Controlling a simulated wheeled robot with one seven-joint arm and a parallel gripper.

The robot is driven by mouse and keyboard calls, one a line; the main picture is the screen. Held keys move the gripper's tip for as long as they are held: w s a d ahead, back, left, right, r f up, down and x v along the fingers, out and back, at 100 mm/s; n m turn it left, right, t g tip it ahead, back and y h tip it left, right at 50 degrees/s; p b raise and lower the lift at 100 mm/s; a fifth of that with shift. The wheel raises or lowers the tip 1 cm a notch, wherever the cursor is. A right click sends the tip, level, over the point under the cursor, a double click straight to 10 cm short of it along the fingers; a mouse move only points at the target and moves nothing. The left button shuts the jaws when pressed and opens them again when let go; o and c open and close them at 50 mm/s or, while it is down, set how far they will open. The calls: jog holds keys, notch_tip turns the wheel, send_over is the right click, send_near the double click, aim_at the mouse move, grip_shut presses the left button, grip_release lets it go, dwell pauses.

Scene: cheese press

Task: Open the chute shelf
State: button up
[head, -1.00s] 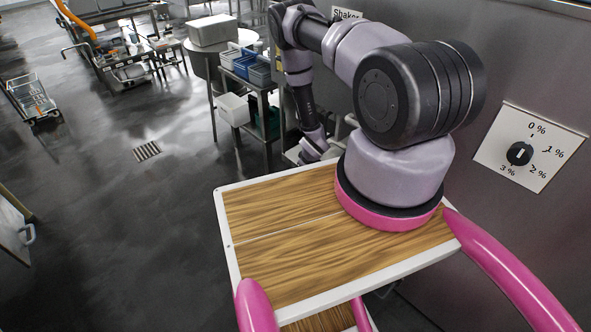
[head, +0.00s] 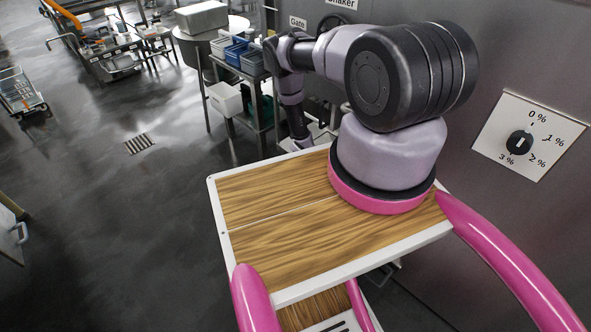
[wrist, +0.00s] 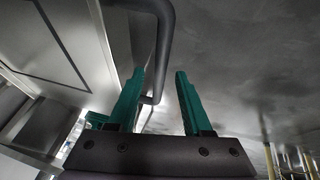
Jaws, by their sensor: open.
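My gripper (wrist: 160,74) has two teal fingers, apart and empty, in the wrist view. A dark grey bent bar handle (wrist: 164,45) runs down the picture between the fingers. I cannot tell whether it lies between them in depth or beyond them. A pale metal panel (wrist: 70,40) with a dark outline stands left of the bar. I cannot tell for sure which part is the chute shelf. In the head view my arm reaches down beside the metal wall, and my gripper is hidden there. A pale metal edge (head: 318,132) shows near my arm's end.
A stand with blue bins (head: 235,54) and a white bin (head: 225,99) is behind my arm. The dark floor (head: 110,220) at left is open.

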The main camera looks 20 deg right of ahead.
grip_shut()
dwell(1.5)
